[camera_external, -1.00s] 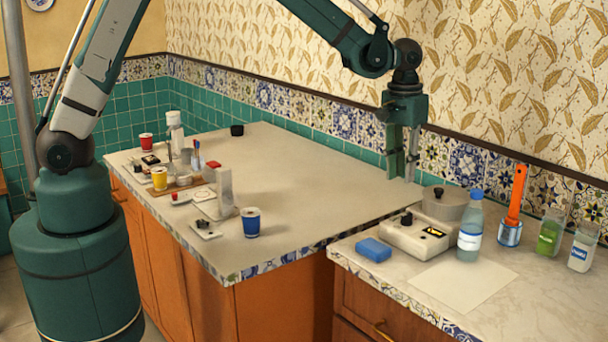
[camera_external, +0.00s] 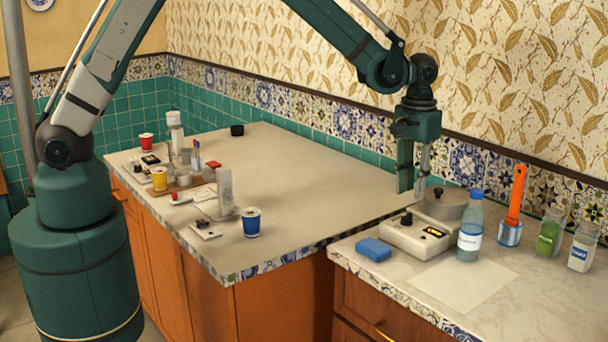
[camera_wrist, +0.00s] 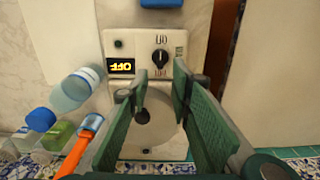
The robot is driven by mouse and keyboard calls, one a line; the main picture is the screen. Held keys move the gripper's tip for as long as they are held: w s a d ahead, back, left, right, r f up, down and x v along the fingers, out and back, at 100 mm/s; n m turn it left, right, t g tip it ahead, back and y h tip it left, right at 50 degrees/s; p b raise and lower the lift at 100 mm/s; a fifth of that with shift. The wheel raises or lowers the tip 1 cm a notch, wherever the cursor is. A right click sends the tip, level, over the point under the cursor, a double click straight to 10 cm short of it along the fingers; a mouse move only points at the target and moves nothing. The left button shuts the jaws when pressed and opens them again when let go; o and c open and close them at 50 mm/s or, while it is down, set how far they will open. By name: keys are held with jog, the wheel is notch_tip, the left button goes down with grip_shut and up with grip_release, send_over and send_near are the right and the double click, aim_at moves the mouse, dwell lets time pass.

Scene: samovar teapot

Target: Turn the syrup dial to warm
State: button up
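The white warmer unit (camera_external: 416,238) stands on the right counter. Its black dial (camera_external: 407,219) is on top beside a small display; the dial also shows in the wrist view (camera_wrist: 159,59), with small lettering around it that I cannot read. The display (camera_wrist: 120,66) reads OFF, upside down. A round metal pot (camera_external: 447,206) with a black knob sits at the unit's far end. My gripper (camera_external: 412,185) is open and empty, fingers pointing down, above and behind the unit. In the wrist view the gripper (camera_wrist: 160,75) has its fingers over the pot, fingertips near the dial, apparently not touching it.
A blue sponge (camera_external: 373,250) lies left of the unit. A blue-capped bottle (camera_external: 470,235), an orange-handled tool in a cup (camera_external: 510,234) and two jars stand to its right. A paper sheet (camera_external: 462,286) lies in front. The left counter holds cups and small items.

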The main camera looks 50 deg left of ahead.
aim_at(410, 213)
jog(key=shift+f, duration=3.5)
grip_shut()
